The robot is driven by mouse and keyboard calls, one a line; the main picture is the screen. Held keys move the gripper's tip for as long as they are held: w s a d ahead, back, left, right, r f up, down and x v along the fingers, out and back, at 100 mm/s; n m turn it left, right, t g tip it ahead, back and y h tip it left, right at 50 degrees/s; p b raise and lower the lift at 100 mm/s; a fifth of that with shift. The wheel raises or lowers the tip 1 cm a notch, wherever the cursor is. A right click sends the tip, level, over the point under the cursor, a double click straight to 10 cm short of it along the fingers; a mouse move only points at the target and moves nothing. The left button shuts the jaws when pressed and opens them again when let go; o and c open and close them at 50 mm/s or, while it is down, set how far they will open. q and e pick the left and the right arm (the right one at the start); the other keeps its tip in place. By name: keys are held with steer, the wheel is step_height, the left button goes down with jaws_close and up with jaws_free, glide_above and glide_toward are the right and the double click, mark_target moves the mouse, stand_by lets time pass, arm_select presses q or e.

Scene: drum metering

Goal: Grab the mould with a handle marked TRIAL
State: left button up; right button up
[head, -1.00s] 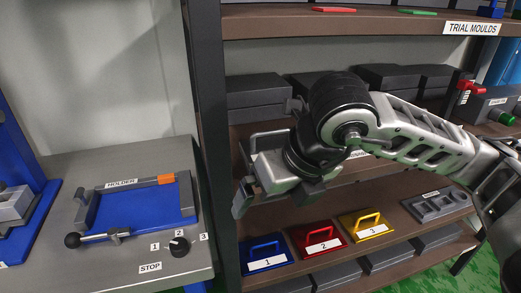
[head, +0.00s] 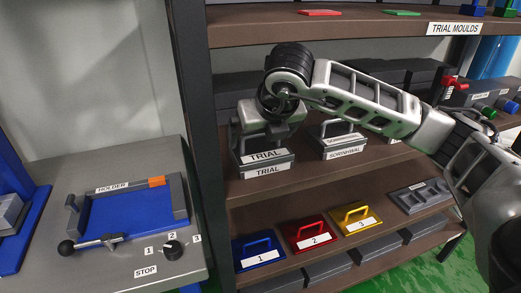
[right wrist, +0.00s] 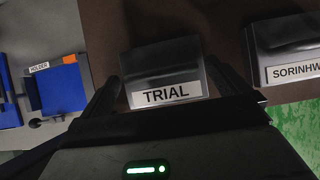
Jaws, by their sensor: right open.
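The mould marked TRIAL (head: 266,164) is a grey block with two white TRIAL labels, on the middle shelf at its left end. It also shows in the right wrist view (right wrist: 161,94), in the space between the two dark fingers. My right gripper (head: 263,130) is open, just above and behind the front of this mould. The gripper hides the mould's handle in the head view, and I cannot make the handle out in the wrist view. I cannot tell whether the fingers touch the mould. My left gripper is not in view.
A handled mould marked SORINHWAL (head: 345,152) stands to the right on the same shelf. Below are blue (head: 259,257), red (head: 312,240) and yellow (head: 357,224) numbered handled plates. A dark rack post (head: 192,150) rises at left, beside a bench with a blue holder (head: 130,215).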

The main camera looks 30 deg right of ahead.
steer(key=shift+w+d+f, duration=0.2)
steer(key=shift+w+f, duration=0.35)
steer(key=c, duration=1.6)
steer(key=shift+w+r, duration=0.1)
steer(key=shift+r, duration=0.05)
steer(key=shift+r, duration=0.1)
